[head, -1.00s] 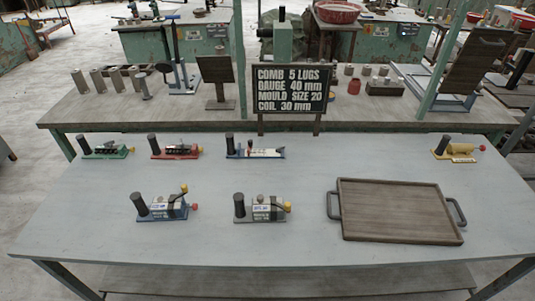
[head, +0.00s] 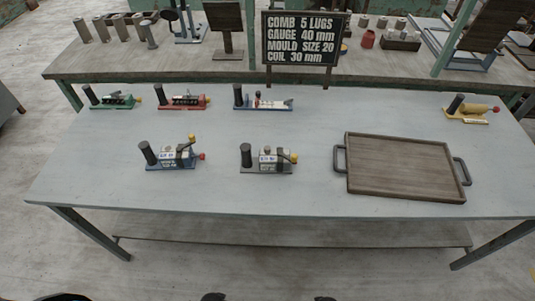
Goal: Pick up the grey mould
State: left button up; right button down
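The grey mould (head: 267,159) stands on the front row of the table (head: 220,196), near its middle. It has a grey base, a black upright cylinder at its left, a pale labelled block and a yellow knob at its right. A similar mould with a blue base (head: 172,155) and a red knob stands to its left. Neither of my grippers can be made out in the head view; only dark shapes show at the bottom edge.
A wooden tray (head: 406,194) with two handles lies to the right of the grey mould. Behind stand a green tool (head: 112,101), a red tool (head: 183,102), a blue tool (head: 264,104) and a yellow tool (head: 472,110). A sign (head: 303,38) stands beyond. The table front is clear.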

aim_at(269, 162)
jog(key=k+l+u, duration=0.15)
jog(key=l, duration=0.2)
jog(key=l+u, duration=0.1)
jog(key=l, duration=0.25)
jog(key=k+l+u, duration=0.15)
jog(key=l, duration=0.2)
jog(key=k+l+u, duration=0.1)
jog(key=k+l, duration=0.1)
jog(key=l, duration=0.1)
